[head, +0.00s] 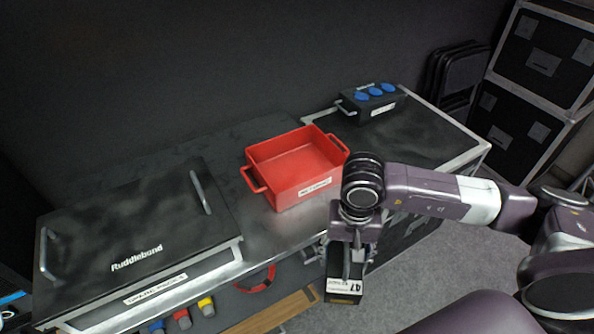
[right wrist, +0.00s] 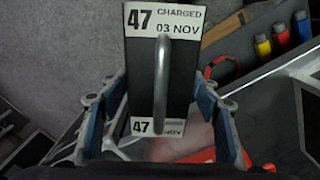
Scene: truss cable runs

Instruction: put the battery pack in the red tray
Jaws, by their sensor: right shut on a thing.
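The battery pack (head: 344,288) is a black block with white labels. In the right wrist view the battery pack (right wrist: 178,75) shows "47 CHARGED 03 NOV" and a grey bar handle along its top. My right gripper (head: 347,258) is shut on it and holds it hanging in front of the bench edge, above the floor. The fingers show on either side of the pack in the right wrist view; their exact contact is hard to see. The red tray (head: 314,187) sits on the bench, behind and left of the gripper, and looks empty. My left gripper is out of view.
A black Ruddlebond case (head: 135,225) lies left of the tray. A black box with blue knobs (head: 372,103) stands at the back right. Coloured tools (head: 182,318) hang below the bench edge. Stacked flight cases (head: 540,65) stand far right.

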